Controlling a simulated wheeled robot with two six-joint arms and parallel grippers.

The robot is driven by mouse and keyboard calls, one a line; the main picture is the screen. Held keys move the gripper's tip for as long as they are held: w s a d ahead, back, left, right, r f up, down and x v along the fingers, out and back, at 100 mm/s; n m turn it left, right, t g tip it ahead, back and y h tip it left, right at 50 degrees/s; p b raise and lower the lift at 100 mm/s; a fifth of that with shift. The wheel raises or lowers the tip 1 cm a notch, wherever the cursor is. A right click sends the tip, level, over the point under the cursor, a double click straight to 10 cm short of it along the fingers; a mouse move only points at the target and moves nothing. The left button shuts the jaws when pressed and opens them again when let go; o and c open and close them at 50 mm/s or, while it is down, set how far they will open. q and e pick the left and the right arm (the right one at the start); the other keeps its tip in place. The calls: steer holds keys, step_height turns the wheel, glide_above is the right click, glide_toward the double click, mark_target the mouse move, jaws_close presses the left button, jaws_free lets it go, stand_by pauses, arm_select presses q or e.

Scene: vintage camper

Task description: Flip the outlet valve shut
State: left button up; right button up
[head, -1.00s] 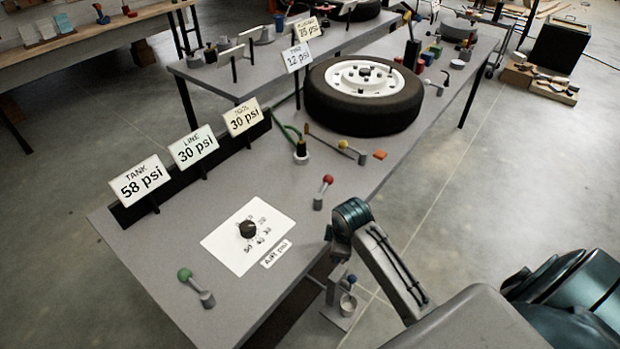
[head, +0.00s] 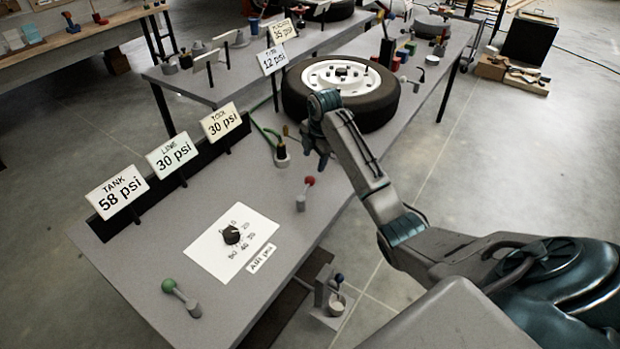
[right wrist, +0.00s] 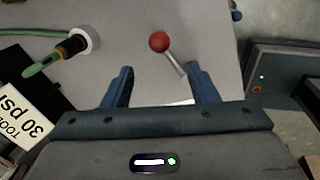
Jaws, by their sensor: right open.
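A small lever valve with a red ball (head: 309,181) stands on the grey bench. Its lever leans, and its grey base (head: 301,203) sits right of the dial plate. Another lever with a green ball (head: 168,286) is at the bench's near left; no label tells which is the outlet valve. My right gripper (head: 322,165) hangs above the bench, beyond the red-ball lever. In the right wrist view the open jaws (right wrist: 160,72) are empty. The red ball (right wrist: 159,42) shows past the fingertips, and the right finger partly hides the lever's foot. My left gripper is not in view.
The dial (head: 231,235) on its white plate is left of the red lever. Pressure signs (head: 172,155) line the bench's back edge. A green hose with a fitting (head: 281,155) lies near my right gripper. A tyre (head: 345,95) lies beyond.

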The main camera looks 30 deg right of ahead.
mark_target(310, 177)
steer(key=f, duration=0.3)
steer(key=w+f+p, duration=0.1)
steer(key=f, duration=0.3)
steer(key=w+f+p, duration=0.1)
steer(key=f, duration=0.2)
steer(key=shift+a+f, duration=0.1)
steer(key=shift+f, duration=0.1)
jaws_close()
steer(key=shift+w, duration=0.1)
